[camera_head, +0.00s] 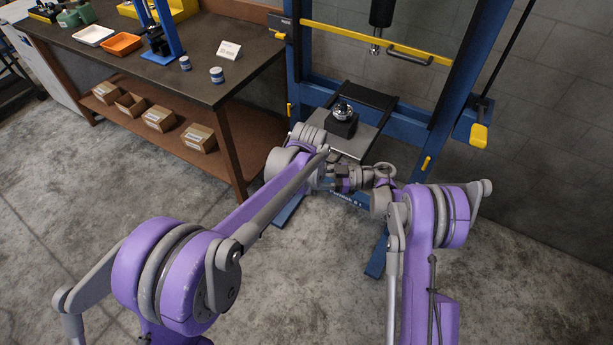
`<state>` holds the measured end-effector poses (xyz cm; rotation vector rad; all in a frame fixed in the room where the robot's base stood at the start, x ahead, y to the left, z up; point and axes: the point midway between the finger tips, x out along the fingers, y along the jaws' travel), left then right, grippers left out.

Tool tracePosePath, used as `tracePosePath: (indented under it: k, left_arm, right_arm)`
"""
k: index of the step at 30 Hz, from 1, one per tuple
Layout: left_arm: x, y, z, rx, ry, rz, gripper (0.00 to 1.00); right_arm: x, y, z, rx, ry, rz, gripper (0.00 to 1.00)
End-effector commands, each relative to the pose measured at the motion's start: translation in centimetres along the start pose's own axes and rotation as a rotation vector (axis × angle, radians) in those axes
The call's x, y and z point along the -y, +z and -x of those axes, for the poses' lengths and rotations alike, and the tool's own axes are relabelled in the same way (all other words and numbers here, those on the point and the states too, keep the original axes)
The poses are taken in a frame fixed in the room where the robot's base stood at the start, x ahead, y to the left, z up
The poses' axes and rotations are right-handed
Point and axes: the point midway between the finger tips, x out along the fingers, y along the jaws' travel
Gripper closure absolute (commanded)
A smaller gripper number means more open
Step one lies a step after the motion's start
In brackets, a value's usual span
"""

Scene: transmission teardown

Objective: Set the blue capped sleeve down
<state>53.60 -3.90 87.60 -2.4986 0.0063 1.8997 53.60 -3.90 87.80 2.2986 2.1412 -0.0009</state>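My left gripper (338,178) and my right gripper (371,176) are close together in front of the press, low and near its bed. My own arm links crowd them, and their fingers are too small and covered to read. I cannot make out a blue capped sleeve in either gripper. Two small blue-and-pale cylinders, one further back (185,62) and one nearer the front edge (217,75), stand upright on the workbench. I cannot tell whether either is the sleeve.
The blue press frame (446,140) has a dark block with a shiny round part (343,112) on its bed, below the ram (381,15). The workbench (130,72) holds a white tray (93,35), an orange tray (121,43) and a sign (229,50). Boxes sit on its lower shelf.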

Motion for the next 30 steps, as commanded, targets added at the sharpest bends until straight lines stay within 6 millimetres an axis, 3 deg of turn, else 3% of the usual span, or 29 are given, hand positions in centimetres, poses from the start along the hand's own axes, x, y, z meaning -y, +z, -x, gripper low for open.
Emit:
tracePosePath:
  k: [2,16,20,21,27,30]
  left_arm:
    - [0.0,-0.01,0.02,0.0,0.0,0.0,0.14]
    - [-0.06,0.0,0.06,0.0,0.001,-0.001,0.99]
    - [-0.09,0.01,0.06,0.0,0.001,-0.001,1.0]
    - [-0.09,0.0,0.1,0.0,0.001,-0.001,1.0]
    - [-0.06,-0.01,0.09,0.0,0.001,-0.001,1.0]
    - [-0.04,-0.01,0.08,0.0,0.0,-0.001,1.0]
  right_arm:
    - [-0.01,-0.05,0.0,-0.001,0.0,0.0,1.0]
    - [0.0,-0.04,-0.03,-0.001,0.0,0.0,1.0]
    - [0.01,-0.04,-0.05,-0.001,-0.001,0.0,1.0]
    - [0.01,-0.04,-0.06,-0.001,-0.001,0.0,0.44]
    - [0.01,-0.03,-0.03,-0.001,0.0,0.0,0.11]
    - [0.0,-0.02,-0.02,0.0,0.0,0.0,0.11]
